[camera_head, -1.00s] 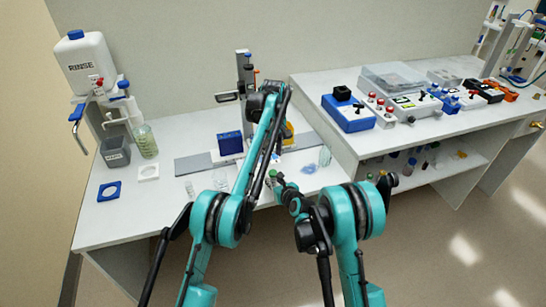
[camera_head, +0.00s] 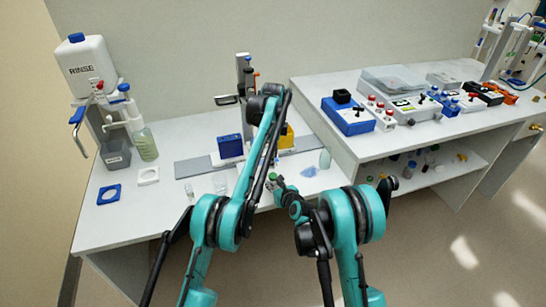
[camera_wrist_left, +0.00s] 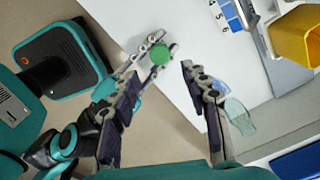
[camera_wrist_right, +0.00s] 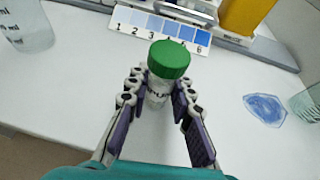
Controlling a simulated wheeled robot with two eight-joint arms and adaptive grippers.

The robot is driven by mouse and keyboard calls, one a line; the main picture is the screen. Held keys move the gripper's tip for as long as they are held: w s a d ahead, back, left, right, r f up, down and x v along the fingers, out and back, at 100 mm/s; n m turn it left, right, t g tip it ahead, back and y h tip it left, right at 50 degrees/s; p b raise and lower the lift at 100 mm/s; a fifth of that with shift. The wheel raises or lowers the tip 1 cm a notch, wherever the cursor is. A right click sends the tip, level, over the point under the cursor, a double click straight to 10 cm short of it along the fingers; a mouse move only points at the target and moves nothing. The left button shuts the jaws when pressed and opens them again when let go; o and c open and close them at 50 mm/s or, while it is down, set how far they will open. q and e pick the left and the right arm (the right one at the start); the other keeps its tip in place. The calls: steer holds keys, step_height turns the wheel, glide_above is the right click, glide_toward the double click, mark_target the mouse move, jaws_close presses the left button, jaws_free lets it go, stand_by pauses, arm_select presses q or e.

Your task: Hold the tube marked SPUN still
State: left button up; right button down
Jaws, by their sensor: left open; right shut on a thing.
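A clear tube with a green cap (camera_wrist_right: 168,60) stands between the fingers of my right gripper (camera_wrist_right: 163,88), which is shut on it. Dark letters show on the tube's label, partly hidden, so I cannot read the whole mark. The tube looks upright. In the head view, the green cap (camera_head: 273,177) is near the bench's front edge. In the left wrist view, my left gripper (camera_wrist_left: 160,74) is open and empty. The green cap (camera_wrist_left: 160,55) shows beyond its fingers, apart from them. In the head view, my left arm hides the left gripper's fingers.
A numbered blue colour strip (camera_wrist_right: 165,27) lies behind the tube. A blue puddle-like patch (camera_wrist_right: 265,109) and a greenish clear vessel (camera_wrist_right: 308,103) are to the right. A clear beaker (camera_wrist_right: 27,25) stands to the left. A yellow bin (camera_head: 286,138) stands farther back.

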mark_target(273, 175)
arm_select(q)
steer(key=m, duration=0.6)
steer(key=shift+m, duration=0.9)
steer(key=shift+f, duration=0.15)
steer(key=shift+m, duration=0.3)
step_height(273, 175, down, 8)
steer(key=shift+r, duration=0.15)
jaws_close()
